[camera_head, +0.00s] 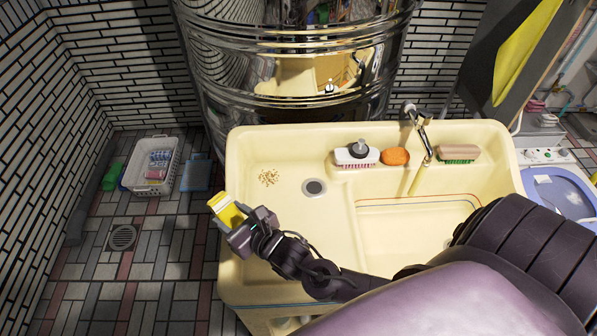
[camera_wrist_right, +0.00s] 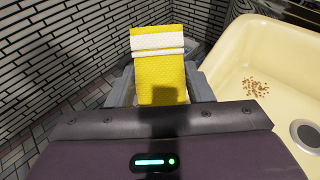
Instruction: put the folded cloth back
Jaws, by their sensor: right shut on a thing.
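A yellow folded cloth with a white band (camera_head: 225,209) is held in my right gripper (camera_head: 238,222), at the left rim of the cream sink (camera_head: 400,235) in the head view. In the right wrist view the cloth (camera_wrist_right: 158,70) stands up between the two fingers, with the white band near its far end. My right gripper is shut on it. The sink's left edge lies to the right of the cloth in the wrist view. My left gripper is not in view.
The sink ledge holds a brush (camera_head: 356,154), an orange sponge (camera_head: 395,157) and a green-bristled brush (camera_head: 458,153). Brown crumbs (camera_head: 268,177) lie near the drain (camera_head: 314,187). A white basket (camera_head: 152,166) and blue item (camera_head: 196,176) are on the tiled floor left. A yellow cloth (camera_head: 522,50) hangs upper right.

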